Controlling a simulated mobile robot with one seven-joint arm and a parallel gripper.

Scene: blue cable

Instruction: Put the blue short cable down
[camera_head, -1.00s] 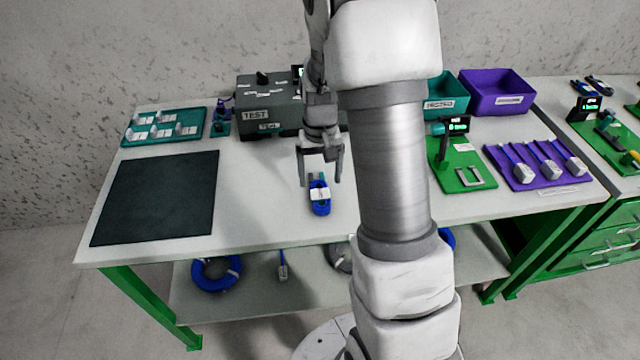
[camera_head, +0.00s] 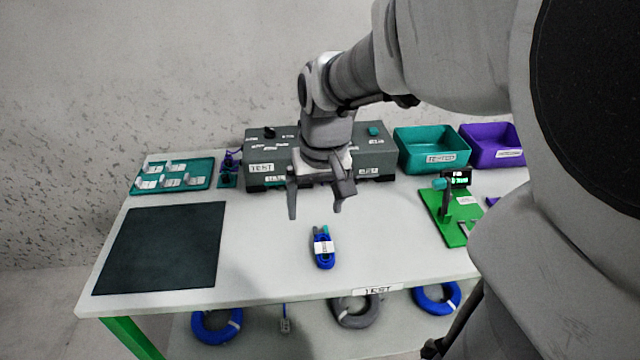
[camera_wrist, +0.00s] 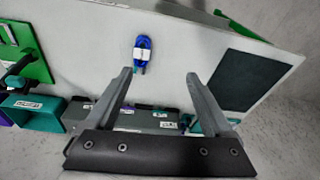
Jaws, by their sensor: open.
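The blue short cable (camera_head: 323,248) is a small coiled bundle with a white label. It lies on the white table top (camera_head: 270,235), near the middle. It also shows in the wrist view (camera_wrist: 142,52), apart from the fingers. My gripper (camera_head: 315,212) is open and empty, raised above the table behind the cable. Its two spread fingers also show in the wrist view (camera_wrist: 158,76). Nothing is between them but the view of the table.
A dark mat (camera_head: 160,248) lies on the left, with a teal labelled tray (camera_head: 172,177) behind it. A grey test box (camera_head: 375,160) stands at the back. Teal (camera_head: 432,150) and purple (camera_head: 490,146) bins and a green stand (camera_head: 445,222) are on the right. Table around the cable is clear.

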